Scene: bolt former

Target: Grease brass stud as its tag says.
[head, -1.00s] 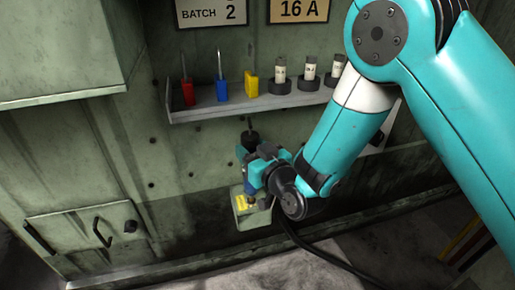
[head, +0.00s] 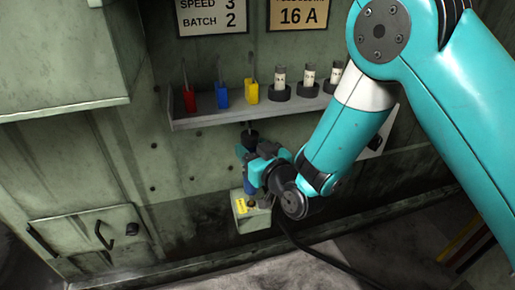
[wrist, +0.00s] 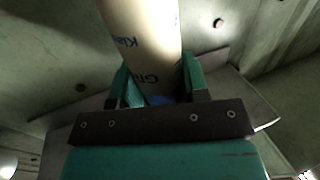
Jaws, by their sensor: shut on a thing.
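My gripper (wrist: 155,95) is shut on a cream tube (wrist: 145,40) with blue and dark lettering, only partly readable, in the wrist view. In the head view my gripper (head: 252,165) is at the wall below the shelf. A black end with a thin stem (head: 249,137) stands up just above it and seems to belong to the held thing. Just below my gripper, a pale green block (head: 252,222) juts from the wall with a yellow tag (head: 242,207), too small to read. The brass stud cannot be made out clearly; my gripper partly covers the block's top.
A shelf (head: 210,119) above carries red (head: 190,100), blue (head: 222,97) and yellow (head: 252,93) spouted containers and three pale labelled cylinders in black holders (head: 280,82). Signs hang above. A handled door (head: 90,235) is at lower left. A dark cable runs below my arm.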

